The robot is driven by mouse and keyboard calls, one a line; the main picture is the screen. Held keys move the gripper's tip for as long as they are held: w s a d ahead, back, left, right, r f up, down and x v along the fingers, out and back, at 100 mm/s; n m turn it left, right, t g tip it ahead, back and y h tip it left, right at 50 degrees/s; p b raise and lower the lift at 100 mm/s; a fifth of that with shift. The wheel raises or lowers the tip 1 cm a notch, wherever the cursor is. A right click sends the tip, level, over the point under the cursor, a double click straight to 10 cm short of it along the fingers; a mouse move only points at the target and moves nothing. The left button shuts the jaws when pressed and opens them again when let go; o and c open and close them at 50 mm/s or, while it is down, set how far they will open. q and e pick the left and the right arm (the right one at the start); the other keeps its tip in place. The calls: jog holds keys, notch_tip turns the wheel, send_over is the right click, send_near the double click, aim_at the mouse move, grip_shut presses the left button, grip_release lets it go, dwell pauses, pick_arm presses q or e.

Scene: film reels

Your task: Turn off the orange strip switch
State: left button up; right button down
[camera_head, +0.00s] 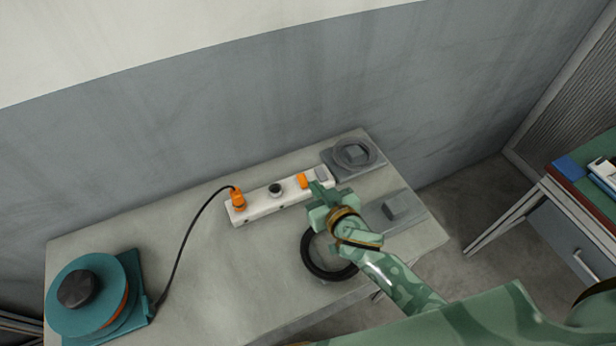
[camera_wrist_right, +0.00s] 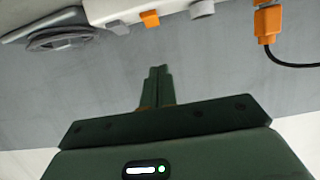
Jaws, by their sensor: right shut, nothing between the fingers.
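A white power strip (camera_head: 265,209) lies on the grey table. Its orange switch (camera_head: 302,181) is near the right end, beside a grey block (camera_head: 321,173). The switch also shows at the top of the right wrist view (camera_wrist_right: 150,19). An orange plug (camera_head: 238,200) with a black cable sits in the strip's left end. My right gripper (camera_head: 318,190) is shut and empty, its tips close to the strip's right end near the switch. In the right wrist view its shut fingers (camera_wrist_right: 158,72) appear apart from the switch. My left gripper is out of view.
A teal reel (camera_head: 90,290) with a dark knob stands at the table's left. A grey round device (camera_head: 354,153) is beyond the strip, and a black ring (camera_head: 310,256) lies under my right arm. Another desk (camera_head: 590,215) stands at right.

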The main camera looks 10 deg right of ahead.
jog(key=s, duration=0.2)
jog(key=s+d, duration=0.1)
jog(key=s, duration=0.1)
jog(key=shift+r, duration=0.1)
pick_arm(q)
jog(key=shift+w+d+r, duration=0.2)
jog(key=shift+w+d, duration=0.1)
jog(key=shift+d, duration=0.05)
pick_arm(e)
jog(key=shift+s, duration=0.5)
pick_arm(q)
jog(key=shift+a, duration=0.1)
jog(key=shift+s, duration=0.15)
